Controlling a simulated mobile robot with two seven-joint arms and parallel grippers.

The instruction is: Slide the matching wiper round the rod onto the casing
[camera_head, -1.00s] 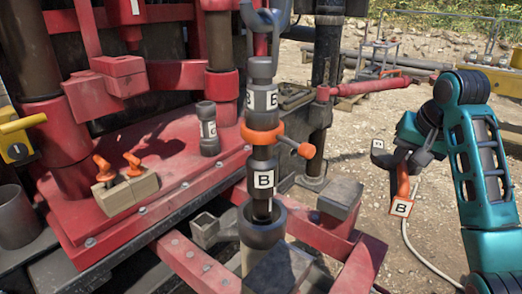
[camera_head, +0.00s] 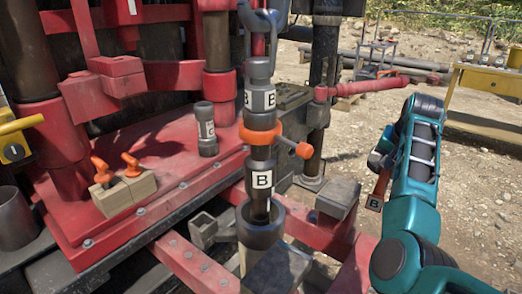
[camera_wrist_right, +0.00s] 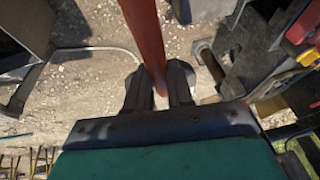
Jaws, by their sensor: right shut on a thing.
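The wiper in my right gripper (camera_head: 382,160) shows as an orange-red handle (camera_head: 378,186) with a "B" label at its lower end; most of the rest is hidden by my arm. In the right wrist view the red handle (camera_wrist_right: 143,30) runs between the two dark fingers (camera_wrist_right: 160,88), which are shut on it. The dark rod string (camera_head: 262,165) stands upright with "B" labels and an orange clamp collar (camera_head: 261,134) round it. Its lower end goes into the open top of the dark casing (camera_head: 243,232). The gripper is right of the rod, apart from it. My left gripper is out of view.
A red deck (camera_head: 110,235) with a wooden block (camera_head: 125,193) holding two orange-handled pieces is at left. A labelled dark cylinder (camera_head: 207,130) stands on it. The clamp's side handle (camera_head: 304,150) sticks out to the right.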

